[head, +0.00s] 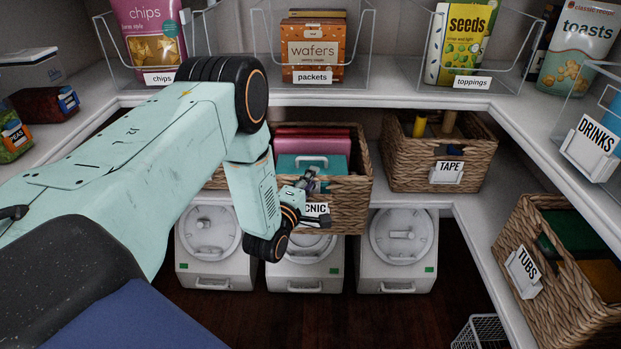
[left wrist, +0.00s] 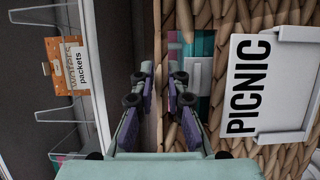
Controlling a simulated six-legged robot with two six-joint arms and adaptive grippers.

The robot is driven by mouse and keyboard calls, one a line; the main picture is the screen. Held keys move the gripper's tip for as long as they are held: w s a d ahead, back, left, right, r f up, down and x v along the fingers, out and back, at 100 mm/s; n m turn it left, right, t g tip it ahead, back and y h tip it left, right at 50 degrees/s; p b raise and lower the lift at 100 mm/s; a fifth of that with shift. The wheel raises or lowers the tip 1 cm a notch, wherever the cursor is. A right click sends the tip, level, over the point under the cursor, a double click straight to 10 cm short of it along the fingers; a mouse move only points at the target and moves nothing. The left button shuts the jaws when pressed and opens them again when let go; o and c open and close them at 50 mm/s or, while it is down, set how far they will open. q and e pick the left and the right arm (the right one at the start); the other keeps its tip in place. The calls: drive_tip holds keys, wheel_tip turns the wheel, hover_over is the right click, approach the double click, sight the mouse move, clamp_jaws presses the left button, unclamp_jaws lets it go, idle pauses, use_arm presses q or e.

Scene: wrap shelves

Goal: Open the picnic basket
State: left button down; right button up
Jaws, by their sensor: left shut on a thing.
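The picnic basket (head: 353,201) is a brown wicker basket on the lower shelf, with a white PICNIC label (head: 316,211) partly hidden by my arm. In the left wrist view the basket (left wrist: 215,130) appears turned sideways, with its label (left wrist: 258,85) at the right. Pink and teal things show inside the basket in the head view. My left gripper (head: 306,187) is at the basket's front rim beside the label. In the left wrist view its fingers (left wrist: 158,92) are on either side of the rim, shut on it. My right gripper is not in view.
A TAPE basket (head: 414,170) stands to the right, and a TUBS basket (head: 567,292) sits at the far right. White round-lidded containers (head: 397,252) stand below. The upper shelf with wafers (head: 314,48) overhangs the basket.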

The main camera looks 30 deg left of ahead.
use_arm(q)
drive_tip(key=shift+s+d, duration=0.1)
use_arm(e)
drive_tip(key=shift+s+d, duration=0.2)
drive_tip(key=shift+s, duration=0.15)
use_arm(q)
drive_tip(key=shift+r, duration=0.1)
drive_tip(key=c, duration=1.6)
unclamp_jaws()
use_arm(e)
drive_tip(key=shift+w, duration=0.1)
use_arm(q)
drive_tip(key=s+d, duration=0.1)
drive_tip(key=s, duration=1)
drive_tip(key=shift+s+d, duration=0.4)
